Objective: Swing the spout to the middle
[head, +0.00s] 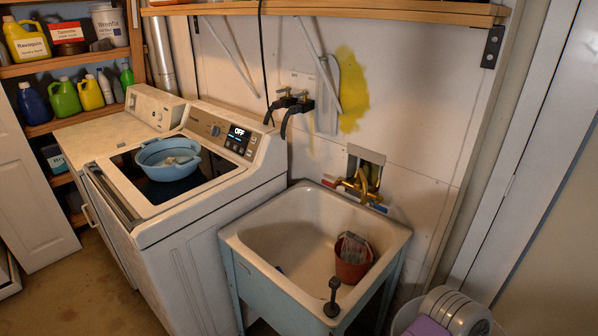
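A brass faucet (361,187) is mounted on the wall above the back rim of the utility sink (285,225). A red piece (329,183) shows at its left and a blue piece (380,208) at its right. The spout is small here and blends with the brass body, so I cannot tell exactly which way it points. The white sink basin stands on pale blue-green legs. Neither of my grippers is in view.
A reddish-brown cup (353,262) with something in it sits in the basin's right side. A dark upright object (332,296) stands at the front rim. A washing machine (190,225) holding a blue tub (167,160) adjoins the sink's left. A grey ribbed object (455,312) is at lower right.

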